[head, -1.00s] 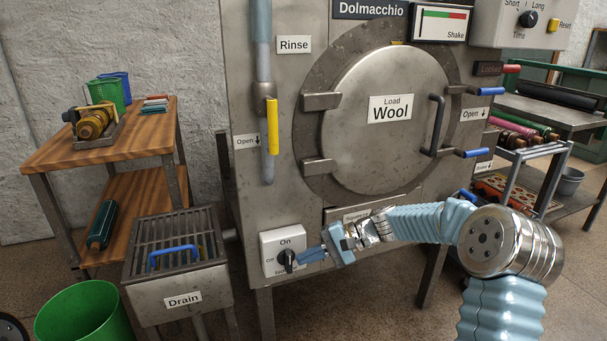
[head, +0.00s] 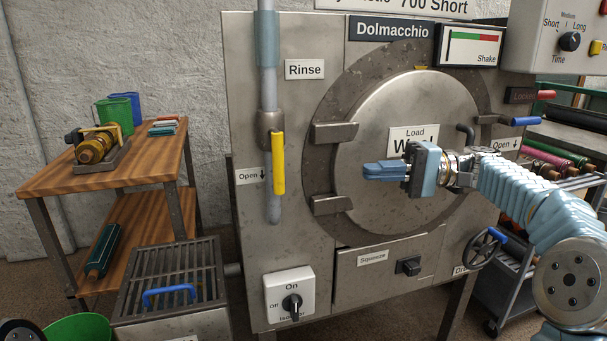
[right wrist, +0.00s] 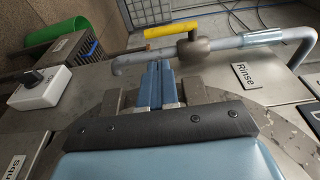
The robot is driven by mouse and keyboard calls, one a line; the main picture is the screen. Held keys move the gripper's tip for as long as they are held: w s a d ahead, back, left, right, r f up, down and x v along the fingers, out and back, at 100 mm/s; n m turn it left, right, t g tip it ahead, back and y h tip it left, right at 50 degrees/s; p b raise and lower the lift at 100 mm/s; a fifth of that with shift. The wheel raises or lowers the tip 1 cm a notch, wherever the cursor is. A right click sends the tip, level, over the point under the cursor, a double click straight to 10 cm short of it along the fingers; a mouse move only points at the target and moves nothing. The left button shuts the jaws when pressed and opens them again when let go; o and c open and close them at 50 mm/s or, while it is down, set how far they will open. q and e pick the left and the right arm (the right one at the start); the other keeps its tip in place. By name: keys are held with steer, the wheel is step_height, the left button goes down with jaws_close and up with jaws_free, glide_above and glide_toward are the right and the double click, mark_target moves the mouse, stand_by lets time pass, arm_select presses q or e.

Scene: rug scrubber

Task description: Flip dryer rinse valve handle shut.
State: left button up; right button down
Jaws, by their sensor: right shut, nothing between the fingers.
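The rinse valve's yellow handle (head: 278,163) hangs straight down along the grey rinse pipe (head: 267,80) on the left of the dryer front, beside a label reading "Open" with a down arrow. In the right wrist view the yellow handle (right wrist: 172,29) lies along the pipe, beyond my fingertips. My right gripper (head: 366,171) is shut and empty, in front of the round dryer door, pointing left toward the handle with a clear gap. Its blue fingers (right wrist: 160,80) are together in the right wrist view. My left gripper is not in view.
The dryer door (head: 385,200) has hinges on its left that stand out. Below the valve is a switch box (head: 288,294) with a black knob. A wooden table (head: 90,176) and a drain grate (head: 170,275) stand at the left.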

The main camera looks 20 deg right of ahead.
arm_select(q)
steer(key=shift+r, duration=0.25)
arm_select(e)
glide_toward(276, 161)
steer(key=w+a+f, duration=0.1)
steer(key=a+f, duration=0.2)
steer(key=a, duration=0.2)
steer(key=shift+w, duration=0.4)
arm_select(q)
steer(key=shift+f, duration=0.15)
arm_select(e)
steer(key=shift+a+f, duration=0.15)
